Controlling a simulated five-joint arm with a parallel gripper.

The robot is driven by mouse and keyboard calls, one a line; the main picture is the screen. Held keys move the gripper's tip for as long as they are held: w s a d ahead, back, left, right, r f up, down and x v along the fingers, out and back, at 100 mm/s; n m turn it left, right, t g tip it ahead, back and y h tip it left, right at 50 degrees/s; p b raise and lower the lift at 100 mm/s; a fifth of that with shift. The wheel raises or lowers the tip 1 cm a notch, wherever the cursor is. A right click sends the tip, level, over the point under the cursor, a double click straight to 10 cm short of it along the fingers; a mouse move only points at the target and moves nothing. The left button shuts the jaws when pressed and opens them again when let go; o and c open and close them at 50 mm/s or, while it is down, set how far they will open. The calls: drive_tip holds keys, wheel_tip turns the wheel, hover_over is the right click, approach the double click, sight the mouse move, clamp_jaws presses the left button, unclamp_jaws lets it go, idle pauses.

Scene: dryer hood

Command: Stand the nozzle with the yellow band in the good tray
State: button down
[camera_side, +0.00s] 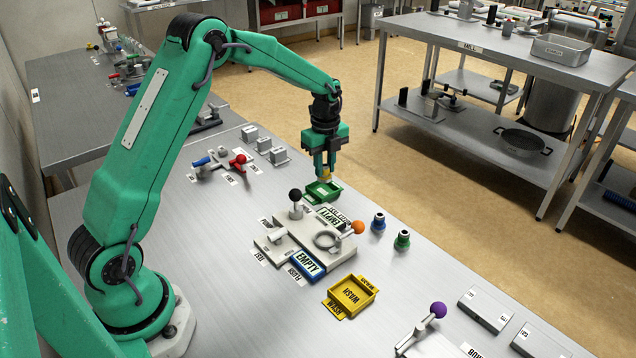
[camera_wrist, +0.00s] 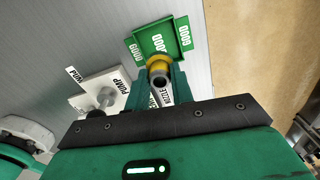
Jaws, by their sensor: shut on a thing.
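The nozzle with the yellow band (camera_wrist: 159,62) is between the fingertips of my gripper (camera_wrist: 160,78) in the wrist view. In the side view a bit of its yellow (camera_side: 324,172) shows under my gripper (camera_side: 325,166). My gripper is shut on it. The green good tray (camera_side: 311,193) lies on the bench just below the gripper. In the wrist view the good tray (camera_wrist: 186,33) lies just beyond the nozzle and its floor looks empty. I cannot tell whether the nozzle touches the tray.
Nozzles with a blue band (camera_side: 378,223) and a green band (camera_side: 402,240) stand right of the pale fixture (camera_side: 290,250) with its black-knobbed lever (camera_side: 296,196). The yellow wash tray (camera_side: 351,296) is nearer the camera. Grey blocks (camera_side: 264,145) stand behind.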

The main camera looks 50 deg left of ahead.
sight(323, 178)
drive_tip(key=shift+w+a+f, duration=0.15)
drive_tip(key=shift+a+f, duration=0.2)
drive_tip(key=shift+a, duration=0.2)
drive_tip(key=shift+f, duration=2)
drive_tip(key=shift+f, duration=0.15)
drive_tip(key=c, duration=1.2)
unclamp_jaws()
wheel_tip(323, 178, up, 12)
drive_tip(key=shift+f, duration=0.1)
drive_tip(key=shift+r, duration=0.3)
